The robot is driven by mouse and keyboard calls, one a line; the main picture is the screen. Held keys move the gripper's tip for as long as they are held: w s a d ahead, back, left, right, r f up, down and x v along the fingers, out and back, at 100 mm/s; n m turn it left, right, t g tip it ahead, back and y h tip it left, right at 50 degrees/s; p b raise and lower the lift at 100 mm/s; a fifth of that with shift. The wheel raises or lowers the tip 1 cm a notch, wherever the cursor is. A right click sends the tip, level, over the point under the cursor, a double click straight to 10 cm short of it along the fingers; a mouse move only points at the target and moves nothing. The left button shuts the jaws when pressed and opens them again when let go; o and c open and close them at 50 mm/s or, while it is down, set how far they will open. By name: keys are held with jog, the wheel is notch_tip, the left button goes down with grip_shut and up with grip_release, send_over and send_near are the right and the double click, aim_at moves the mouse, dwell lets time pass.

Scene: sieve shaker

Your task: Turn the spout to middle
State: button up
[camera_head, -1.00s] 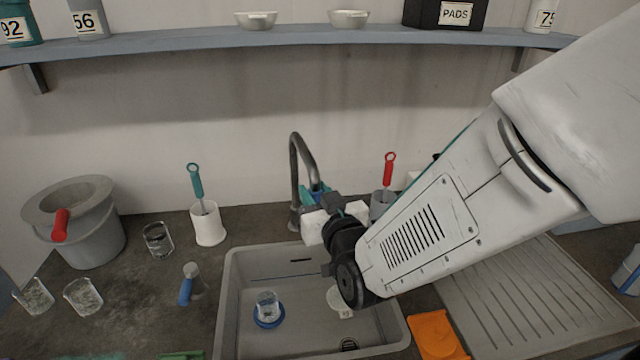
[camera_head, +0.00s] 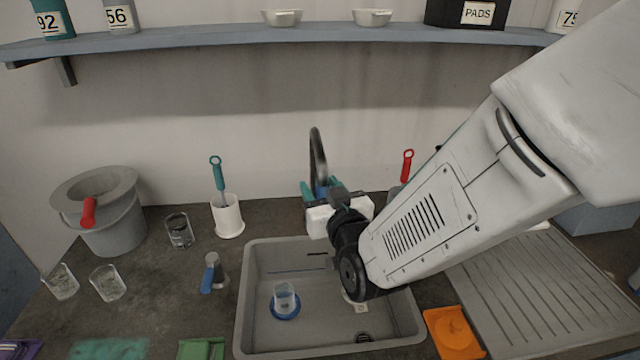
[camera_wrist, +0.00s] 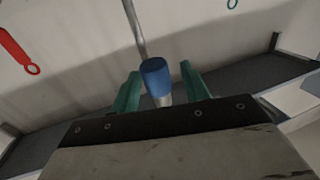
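The spout (camera_head: 318,152) is a dark grey gooseneck tap behind the sink (camera_head: 247,300). Its arch looks narrow and points toward the camera, over the back of the sink. Its blue end (camera_wrist: 156,76) stands between the teal fingers of my gripper (camera_wrist: 160,88) in the wrist view. The fingers straddle it, with a small gap visible at the right finger and little or none at the left. In the head view my gripper (camera_head: 320,188) is at the spout's end, and its body hides the tap's base.
In the sink are a beaker on a blue ring (camera_head: 285,302) and a partly hidden white item. A brush in a white holder (camera_head: 228,218) stands left of the tap, a red-handled brush (camera_head: 407,165) right. An orange item (camera_head: 453,335) lies right of the sink.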

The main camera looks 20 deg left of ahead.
jog(key=v, duration=0.7)
jog(key=shift+s+d, duration=0.25)
jog(key=shift+s, duration=0.05)
